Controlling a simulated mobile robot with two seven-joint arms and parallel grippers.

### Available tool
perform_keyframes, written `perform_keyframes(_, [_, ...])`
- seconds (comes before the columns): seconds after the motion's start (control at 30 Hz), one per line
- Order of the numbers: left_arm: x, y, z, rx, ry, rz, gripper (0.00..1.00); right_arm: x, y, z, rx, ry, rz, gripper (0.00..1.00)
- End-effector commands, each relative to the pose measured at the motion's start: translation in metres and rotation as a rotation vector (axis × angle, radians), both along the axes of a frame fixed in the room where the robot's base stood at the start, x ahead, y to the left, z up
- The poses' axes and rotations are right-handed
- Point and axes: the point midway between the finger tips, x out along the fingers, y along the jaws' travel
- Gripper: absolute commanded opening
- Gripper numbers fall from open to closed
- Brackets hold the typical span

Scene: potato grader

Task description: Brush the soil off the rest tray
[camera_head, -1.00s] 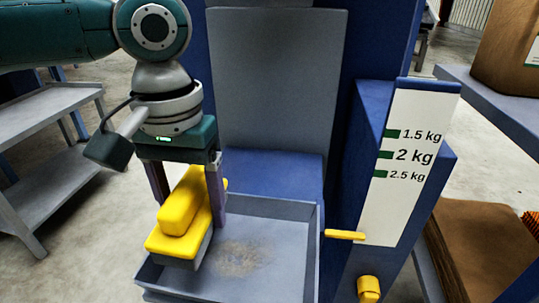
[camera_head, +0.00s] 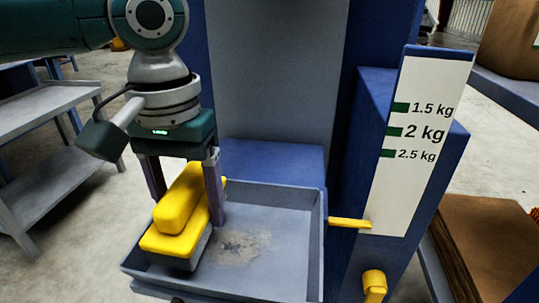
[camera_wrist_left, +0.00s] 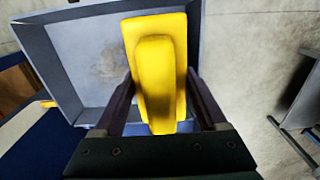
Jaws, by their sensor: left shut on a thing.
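The rest tray (camera_head: 277,281) is a shallow grey tray with raised walls in front of the blue machine. A brownish patch of soil (camera_head: 243,246) lies on its floor, with a darker mark in it. My left gripper (camera_head: 185,205) is shut on a brush with a yellow handle (camera_head: 177,208) and a grey lower part. The brush is over the left side of the tray, left of the soil; I cannot tell whether it touches the floor. In the left wrist view the yellow brush (camera_wrist_left: 157,75) sits between the fingers and the soil (camera_wrist_left: 107,68) shows beside it. My right gripper is not in view.
A white scale plate (camera_head: 418,140) with weight marks stands right of the tray, with a yellow pointer (camera_head: 349,223) at the tray's right wall. A yellow knob (camera_head: 374,283) is below it. A grey shelf rack (camera_head: 60,150) stands at the left.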

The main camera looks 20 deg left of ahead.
Motion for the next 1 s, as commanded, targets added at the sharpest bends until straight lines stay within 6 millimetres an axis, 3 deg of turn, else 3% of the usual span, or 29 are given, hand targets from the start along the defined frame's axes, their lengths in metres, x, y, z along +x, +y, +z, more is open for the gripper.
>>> perform_keyframes(1.0, [0.000, 0.000, -0.019, -0.001, 0.000, 0.000, 0.22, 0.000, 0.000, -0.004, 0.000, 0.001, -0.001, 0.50])
